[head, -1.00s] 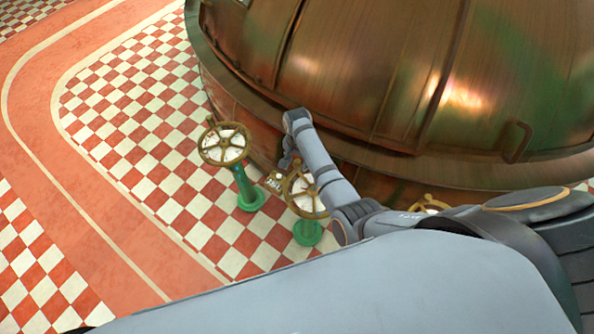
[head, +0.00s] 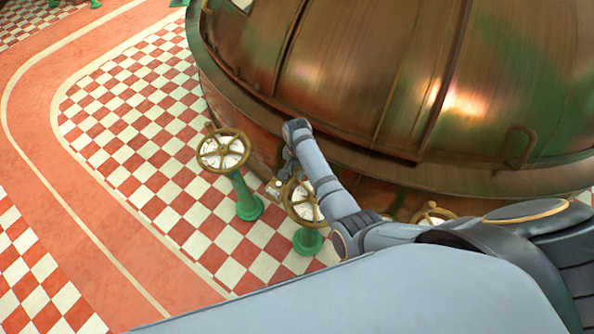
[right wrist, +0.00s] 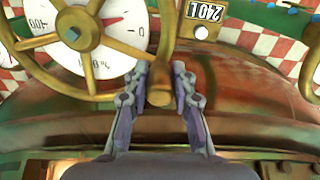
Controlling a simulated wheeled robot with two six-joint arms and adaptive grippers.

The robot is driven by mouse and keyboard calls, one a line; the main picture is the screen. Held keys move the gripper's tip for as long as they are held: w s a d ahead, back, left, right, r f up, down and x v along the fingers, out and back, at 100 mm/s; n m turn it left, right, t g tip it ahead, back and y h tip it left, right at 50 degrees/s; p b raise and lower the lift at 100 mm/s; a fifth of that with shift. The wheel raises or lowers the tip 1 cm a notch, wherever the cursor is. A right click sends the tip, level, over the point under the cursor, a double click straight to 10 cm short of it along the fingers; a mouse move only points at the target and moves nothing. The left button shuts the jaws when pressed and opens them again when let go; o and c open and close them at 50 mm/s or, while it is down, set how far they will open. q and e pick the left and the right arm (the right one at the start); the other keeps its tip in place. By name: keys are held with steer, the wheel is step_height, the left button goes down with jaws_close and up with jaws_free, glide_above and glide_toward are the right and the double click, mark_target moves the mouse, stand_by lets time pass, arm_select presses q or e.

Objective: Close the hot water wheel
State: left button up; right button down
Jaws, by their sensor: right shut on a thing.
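A brass hand wheel (head: 303,217) on a green post stands in the middle of three, in front of the copper kettle. In the right wrist view its rim and spokes (right wrist: 88,29) lie over a white dial (right wrist: 121,55) with a red pointer near the 0 end. My right gripper (head: 287,172) is at this wheel's kettle side. In the right wrist view my right gripper (right wrist: 160,96) is shut on the wheel's upright brass handle (right wrist: 160,60), one finger on each side. I cannot read which wheel is hot water. My left gripper is out of view.
The copper kettle (head: 380,70) rises close behind the wheels. Another brass wheel (head: 223,150) stands to the left, and a third (head: 433,213) is partly hidden by my right arm. A number plate (right wrist: 203,11) is near the handle. The checkered floor (head: 130,130) at left is clear.

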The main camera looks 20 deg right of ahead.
steer(key=d+m+p, duration=0.1)
steer(key=m+p, duration=0.1)
steer(key=d+p, duration=0.1)
steer(key=shift+w+d+r+m, duration=0.2)
steer(key=shift+w+d+m, duration=0.1)
steer(key=shift+m, duration=0.1)
steer(key=shift+d+f+m, duration=0.1)
steer(key=shift+d+m, duration=0.1)
steer(key=shift+m, duration=0.1)
steer(key=shift+f, duration=0.15)
steer(key=c, duration=1.1)
jaws_free()
step_height(320, 180, up, 12)
